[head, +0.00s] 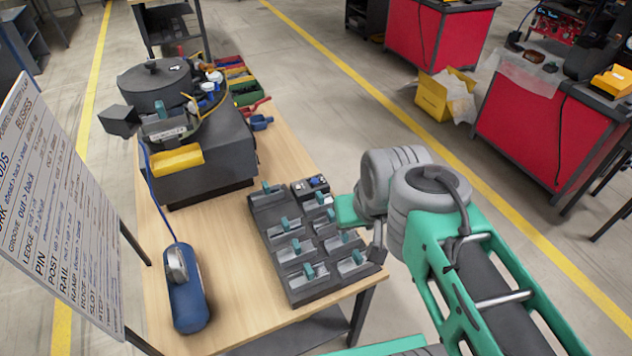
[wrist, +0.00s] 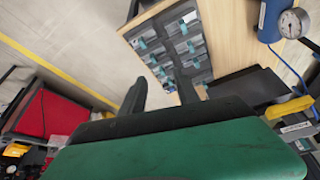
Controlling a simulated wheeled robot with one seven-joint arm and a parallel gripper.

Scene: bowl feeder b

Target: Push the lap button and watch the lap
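The bowl feeder (head: 156,88), a dark round bowl on a dark box base (head: 210,150), stands on the far left part of the wooden table. A small dark box (head: 310,188) with a blue top part and small knobs sits at the back right corner of the tray; I cannot tell if the lap button is on it. No button label is readable. My gripper (wrist: 160,78) shows two dark fingers apart with nothing between them in the wrist view. In the head view its green body is beside the tray's right edge, and its fingers are not clear.
A dark tray (head: 277,262) holds several grey blocks with teal parts; it also shows in the wrist view (wrist: 132,26). A yellow bin (head: 177,160) is at the feeder. A sign board (head: 50,215) stands left.

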